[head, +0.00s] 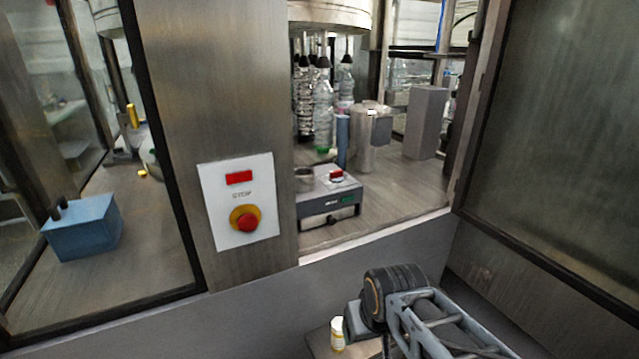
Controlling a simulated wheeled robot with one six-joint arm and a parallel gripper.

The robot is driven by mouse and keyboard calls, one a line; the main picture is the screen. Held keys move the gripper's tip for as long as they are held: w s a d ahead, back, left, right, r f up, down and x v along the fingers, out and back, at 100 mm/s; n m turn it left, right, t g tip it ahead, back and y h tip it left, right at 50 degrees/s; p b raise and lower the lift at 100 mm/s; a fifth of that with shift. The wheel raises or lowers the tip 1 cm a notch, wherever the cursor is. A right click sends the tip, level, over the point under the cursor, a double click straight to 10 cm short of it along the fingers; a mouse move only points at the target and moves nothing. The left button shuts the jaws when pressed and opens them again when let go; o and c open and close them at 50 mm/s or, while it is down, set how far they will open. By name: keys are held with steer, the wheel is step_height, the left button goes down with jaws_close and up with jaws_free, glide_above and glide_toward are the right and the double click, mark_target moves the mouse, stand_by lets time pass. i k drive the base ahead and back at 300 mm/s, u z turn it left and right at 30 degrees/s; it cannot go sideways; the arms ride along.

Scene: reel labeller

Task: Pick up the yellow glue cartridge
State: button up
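A small upright cylinder (338,336), white at the top and yellow lower down, stands on a light surface at the bottom edge of the head view. It may be the yellow glue cartridge, but it is too small to be sure. My arm is just to its right, with a dark round joint above and a grey-blue part close beside it. No gripper fingers show, so I cannot see whether anything is held.
A steel post carries a stop panel (241,204) with a red button. Right of it, an open bay holds clear bottles (322,112), a grey box device (329,201) and a grey block (425,122). Glass doors stand on both sides; a blue box (82,228) shows behind the left one.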

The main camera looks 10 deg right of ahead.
mark_target(337, 342)
steer(key=u, duration=0.05)
steer(key=k, duration=0.5)
steer(key=u, duration=1.6)
steer(key=i, duration=1.35)
steer(key=z, duration=2.55)
